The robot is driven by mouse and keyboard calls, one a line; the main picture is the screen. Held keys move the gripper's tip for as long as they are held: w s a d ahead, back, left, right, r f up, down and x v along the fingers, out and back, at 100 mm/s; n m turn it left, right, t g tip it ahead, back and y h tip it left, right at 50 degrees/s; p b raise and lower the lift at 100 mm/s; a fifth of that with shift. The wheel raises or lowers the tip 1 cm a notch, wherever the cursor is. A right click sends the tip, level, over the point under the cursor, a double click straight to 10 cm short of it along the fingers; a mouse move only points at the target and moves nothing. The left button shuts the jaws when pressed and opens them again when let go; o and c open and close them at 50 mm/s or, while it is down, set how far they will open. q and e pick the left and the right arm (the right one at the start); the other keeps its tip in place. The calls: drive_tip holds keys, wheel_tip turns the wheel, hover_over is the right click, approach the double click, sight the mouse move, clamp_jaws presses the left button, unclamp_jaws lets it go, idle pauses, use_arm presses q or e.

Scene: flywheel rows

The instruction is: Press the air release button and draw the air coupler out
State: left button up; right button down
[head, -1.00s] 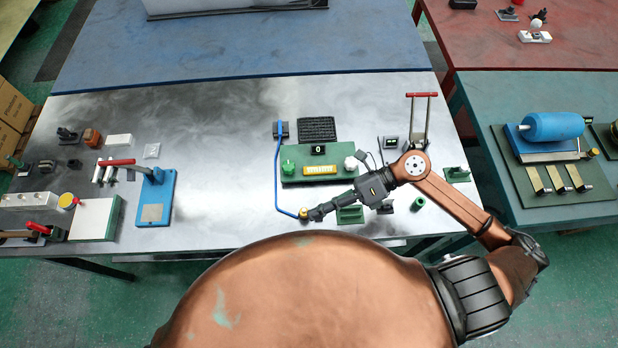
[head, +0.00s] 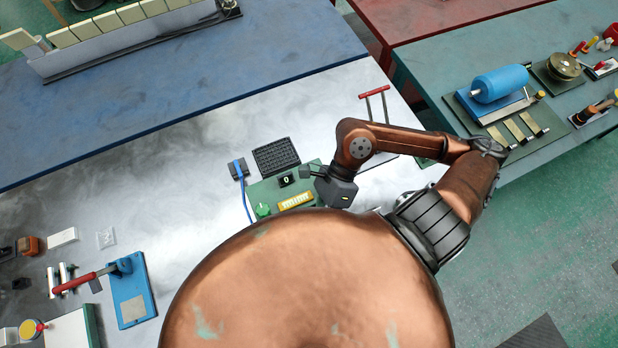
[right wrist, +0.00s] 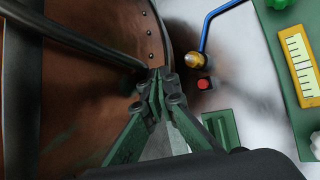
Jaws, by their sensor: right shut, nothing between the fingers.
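The air coupler (right wrist: 196,61) is a brass-coloured fitting on the end of the blue air hose (right wrist: 208,30) in the right wrist view. The red air release button (right wrist: 204,84) sits just below it. My right gripper (right wrist: 160,76) is shut and empty, left of both and apart from them in that picture, in front of my copper-coloured body. In the head view only the upper part of the blue hose (head: 242,188) shows; my body hides the coupler, the button and the right fingertips. My left gripper is not in view.
The green panel (head: 262,192) carries a counter (head: 288,179), a yellow gauge strip (head: 296,200) and a green knob (head: 263,210). A black keypad-like mat (head: 276,156) lies behind it. A red-handled stand (head: 374,94) is at the table's right edge. Bare steel lies left of the panel.

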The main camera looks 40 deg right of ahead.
wheel_tip(320, 180, down, 8)
drive_tip(key=b, duration=0.5)
drive_tip(key=shift+f, duration=0.1)
drive_tip(key=shift+f+b, duration=0.35)
drive_tip(key=shift+b, duration=0.2)
idle(0.9)
drive_tip(key=shift+f+b, duration=0.35)
drive_tip(key=shift+b, duration=0.1)
drive_tip(key=shift+f+b, duration=0.45)
drive_tip(key=shift+f, duration=0.05)
idle(0.5)
drive_tip(key=shift+r, duration=0.15)
idle(0.3)
drive_tip(key=shift+r+p, duration=0.5)
drive_tip(key=shift+r, duration=0.3)
